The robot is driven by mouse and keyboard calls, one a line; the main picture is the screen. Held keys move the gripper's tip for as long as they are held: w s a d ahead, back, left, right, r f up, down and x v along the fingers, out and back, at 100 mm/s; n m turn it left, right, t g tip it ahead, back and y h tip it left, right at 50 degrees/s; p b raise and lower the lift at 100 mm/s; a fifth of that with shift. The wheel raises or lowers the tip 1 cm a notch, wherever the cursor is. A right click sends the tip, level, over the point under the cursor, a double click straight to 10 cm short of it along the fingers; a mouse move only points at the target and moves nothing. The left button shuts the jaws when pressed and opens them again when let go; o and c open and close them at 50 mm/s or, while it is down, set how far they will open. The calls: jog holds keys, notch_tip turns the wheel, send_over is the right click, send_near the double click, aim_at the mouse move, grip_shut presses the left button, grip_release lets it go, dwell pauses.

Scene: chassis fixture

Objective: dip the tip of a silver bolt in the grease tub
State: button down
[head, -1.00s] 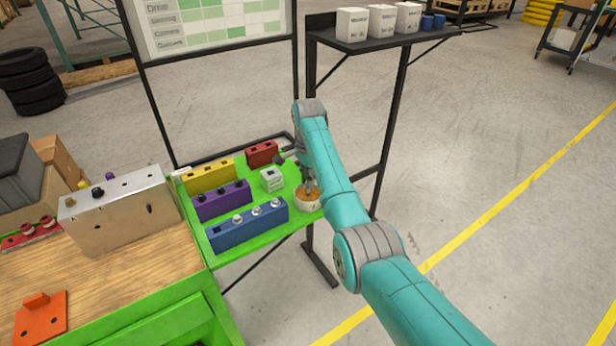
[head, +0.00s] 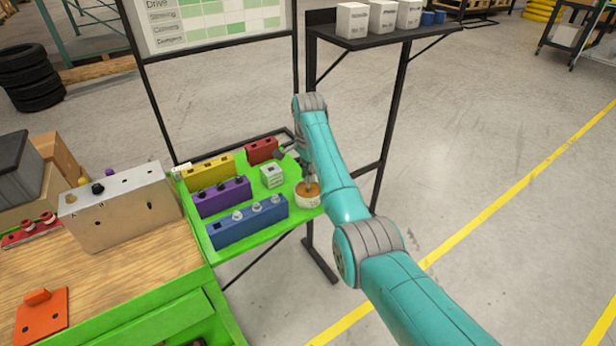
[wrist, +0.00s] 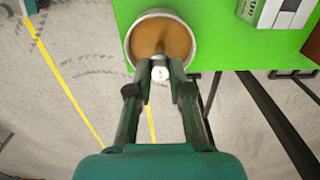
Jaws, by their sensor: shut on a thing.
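The grease tub (head: 307,203) is a round pale tub of brown grease at the right end of the green shelf. It also shows in the wrist view (wrist: 188,48). My gripper (wrist: 160,68) is shut on a silver bolt (wrist: 160,74), whose round head shows between the fingertips. The bolt points towards the grease, over the near side of the tub; I cannot tell if its tip touches the grease. In the head view my gripper (head: 311,181) is at the tub, partly hidden by my arm. Several silver bolts (head: 257,211) stand in the blue block (head: 250,229).
Purple (head: 222,201), yellow (head: 208,174) and red (head: 262,150) blocks and a small white labelled block (head: 271,177) stand on the green shelf (head: 290,226) left of the tub. A metal box (head: 120,212) stands on the wooden bench. A black post (head: 390,130) rises behind my arm.

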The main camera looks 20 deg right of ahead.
jog(key=shift+r, duration=2.65)
